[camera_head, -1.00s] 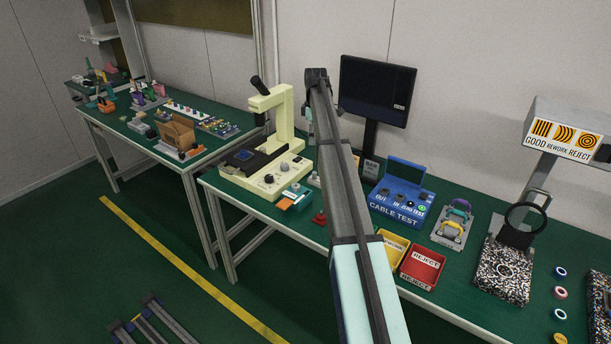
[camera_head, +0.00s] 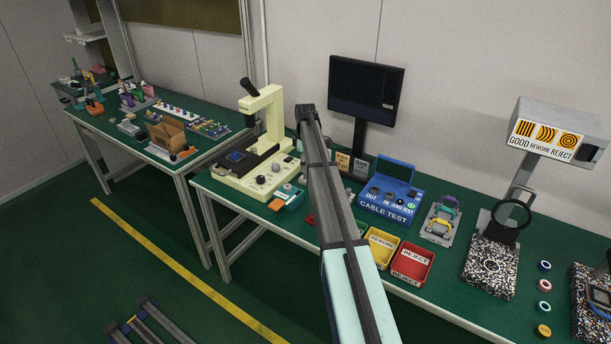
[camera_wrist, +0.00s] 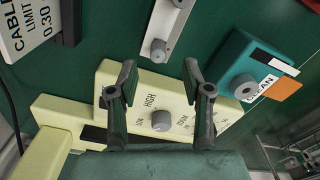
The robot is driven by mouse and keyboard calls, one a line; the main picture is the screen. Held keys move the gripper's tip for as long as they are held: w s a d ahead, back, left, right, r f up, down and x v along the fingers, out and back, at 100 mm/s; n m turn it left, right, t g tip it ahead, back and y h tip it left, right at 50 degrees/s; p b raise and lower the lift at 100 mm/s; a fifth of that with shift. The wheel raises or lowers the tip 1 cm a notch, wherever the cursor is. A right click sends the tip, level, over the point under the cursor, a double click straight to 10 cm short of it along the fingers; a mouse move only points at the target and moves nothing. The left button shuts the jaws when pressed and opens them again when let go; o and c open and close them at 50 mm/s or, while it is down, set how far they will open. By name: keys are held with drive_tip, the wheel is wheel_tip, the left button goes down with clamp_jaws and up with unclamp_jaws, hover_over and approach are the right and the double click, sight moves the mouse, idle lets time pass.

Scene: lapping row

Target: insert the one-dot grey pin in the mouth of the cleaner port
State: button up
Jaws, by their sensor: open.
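The cleaner port is a teal box (camera_wrist: 238,58) with a CLEAN label and an orange patch, at upper right in the wrist view. A round grey piece (camera_wrist: 245,90) is on its near face; I cannot tell whether this is the mouth. The box also shows in the head view (camera_head: 291,196), right of the microscope base. My gripper (camera_wrist: 160,78) is open and empty above the cream microscope base, left of the port and apart from it. In the head view the gripper is hidden. I cannot make out the one-dot grey pin; a pale strip (camera_wrist: 170,28) bears small grey round pieces.
The cream microscope (camera_head: 262,115) stands behind the port, its knob panel (camera_wrist: 160,120) under my fingers. To the right are the blue cable tester (camera_head: 390,195), yellow tray (camera_head: 368,256), red reject tray (camera_head: 402,278) and monitor (camera_head: 366,90). A card sign (camera_wrist: 30,25) is at upper left.

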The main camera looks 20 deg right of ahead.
sight(306, 176)
drive_tip(key=shift+d+f+p, duration=0.1)
drive_tip(key=shift+f+p, duration=0.8)
drive_tip(key=shift+f, duration=1.65)
clamp_jaws()
